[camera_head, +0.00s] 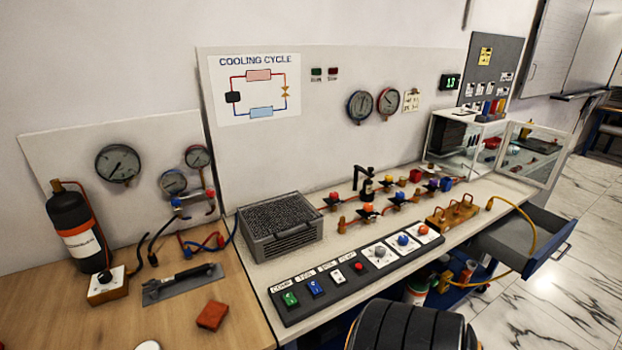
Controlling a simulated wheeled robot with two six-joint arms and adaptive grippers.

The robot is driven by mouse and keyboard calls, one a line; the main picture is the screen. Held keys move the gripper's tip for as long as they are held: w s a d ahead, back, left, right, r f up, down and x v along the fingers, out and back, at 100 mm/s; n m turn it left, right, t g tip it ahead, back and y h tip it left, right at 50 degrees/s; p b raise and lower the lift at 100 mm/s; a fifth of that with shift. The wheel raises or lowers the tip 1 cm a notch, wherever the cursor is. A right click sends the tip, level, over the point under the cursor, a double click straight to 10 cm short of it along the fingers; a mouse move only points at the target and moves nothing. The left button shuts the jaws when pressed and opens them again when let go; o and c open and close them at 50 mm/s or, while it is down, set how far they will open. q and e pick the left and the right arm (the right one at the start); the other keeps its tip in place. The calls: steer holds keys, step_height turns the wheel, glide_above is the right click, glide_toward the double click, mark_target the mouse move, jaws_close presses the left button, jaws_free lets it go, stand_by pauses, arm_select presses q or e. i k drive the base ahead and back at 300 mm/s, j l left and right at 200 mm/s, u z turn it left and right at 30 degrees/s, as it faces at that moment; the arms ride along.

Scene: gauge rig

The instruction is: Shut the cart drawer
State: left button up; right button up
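A yellow hose hangs in front of part of the drawer. Part of the blue cart (483,276) shows below the bench edge, mostly hidden. Neither of my grippers is in view.
A long bench carries a dark switch panel (358,272), a grey finned unit (279,226) and copper fittings. A glass-walled case (455,143) with an open glass door (540,150) stands at the back right. Marble floor (565,305) is clear right of the drawer.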

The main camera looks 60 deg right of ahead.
mark_target(509, 239)
steer(key=z, duration=3.65)
steer(key=i+l+u, duration=0.35)
steer(key=i+l, duration=0.25)
steer(key=i, duration=0.3)
steer(key=i+l+u, duration=0.4)
steer(key=i+l, duration=0.4)
steer(key=i, duration=0.05)
